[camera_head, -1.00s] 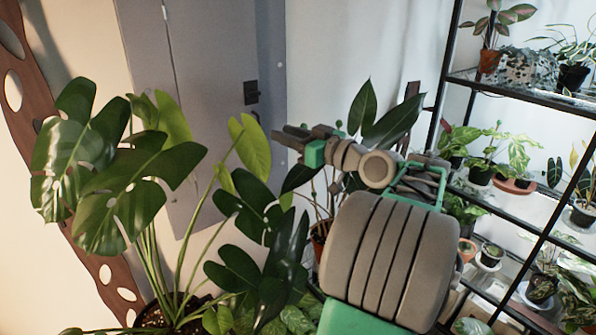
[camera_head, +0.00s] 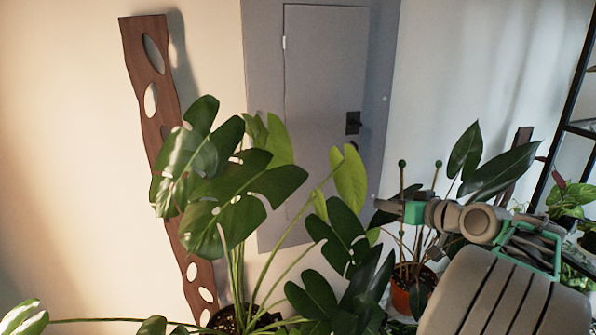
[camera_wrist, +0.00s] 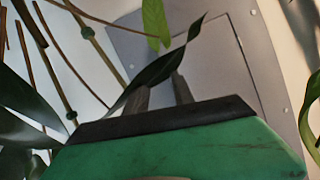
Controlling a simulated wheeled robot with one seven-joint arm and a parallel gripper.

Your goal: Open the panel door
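The grey panel door (camera_head: 325,75) is set in a grey frame (camera_head: 262,75) on the wall and looks shut. A small dark latch (camera_head: 353,122) sits near its right edge. A hinge shows at the upper left edge. My gripper (camera_head: 383,207) is below and slightly right of the latch in the head view, apart from it. In the wrist view my gripper's two fingers (camera_wrist: 160,93) stand apart with nothing held. The panel (camera_wrist: 215,65) shows tilted beyond them, its latch not discernible there. A dark leaf (camera_wrist: 160,68) crosses the view by the fingers.
A big monstera (camera_head: 235,195) covers the panel's lower left. A potted plant with stakes (camera_head: 405,290) stands by my arm. A wavy wooden board (camera_head: 150,105) leans at left. A black shelf (camera_head: 575,130) with plants is at right.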

